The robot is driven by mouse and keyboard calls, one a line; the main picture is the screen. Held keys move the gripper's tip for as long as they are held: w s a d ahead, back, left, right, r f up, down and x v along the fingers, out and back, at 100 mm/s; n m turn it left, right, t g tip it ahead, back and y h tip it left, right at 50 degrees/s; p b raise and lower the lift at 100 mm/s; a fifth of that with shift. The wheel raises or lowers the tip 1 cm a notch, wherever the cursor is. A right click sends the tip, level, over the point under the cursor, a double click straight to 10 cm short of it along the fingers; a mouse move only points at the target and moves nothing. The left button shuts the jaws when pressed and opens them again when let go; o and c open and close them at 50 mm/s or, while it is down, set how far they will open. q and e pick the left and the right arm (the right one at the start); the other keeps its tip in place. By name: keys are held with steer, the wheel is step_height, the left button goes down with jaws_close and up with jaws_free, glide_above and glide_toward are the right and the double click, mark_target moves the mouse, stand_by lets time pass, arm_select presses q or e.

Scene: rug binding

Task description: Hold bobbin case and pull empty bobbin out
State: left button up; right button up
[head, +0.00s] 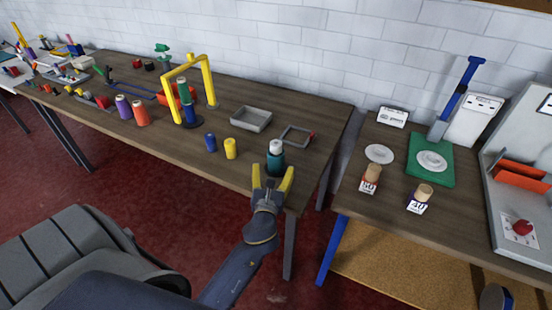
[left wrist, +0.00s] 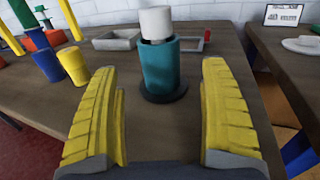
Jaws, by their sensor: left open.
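A teal cylinder (head: 275,162) stands upright on a dark round base near the right front corner of the long wooden table. I take it for the bobbin case. A white cylinder (head: 276,146), which looks like the bobbin, sticks up out of its top. In the left wrist view the teal case (left wrist: 162,68) and white bobbin (left wrist: 155,22) stand straight ahead, centred between the fingers. My left gripper (head: 272,174) has its yellow fingers spread, just in front of the case and apart from it. My right gripper is not in view.
Blue (head: 210,142) and yellow (head: 230,148) cylinders stand left of the case. A grey tray (head: 250,119) and a grey square frame (head: 297,135) lie behind it. A yellow arch (head: 208,82) stands farther left. A second table (head: 400,215) is to the right, across a gap.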

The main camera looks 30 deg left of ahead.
mark_target(275, 164)
arm_select(q)
steer(key=shift+x, duration=3.35)
steer(key=c, duration=1.5)
steer(key=o, duration=0.7)
steer(key=c, duration=0.5)
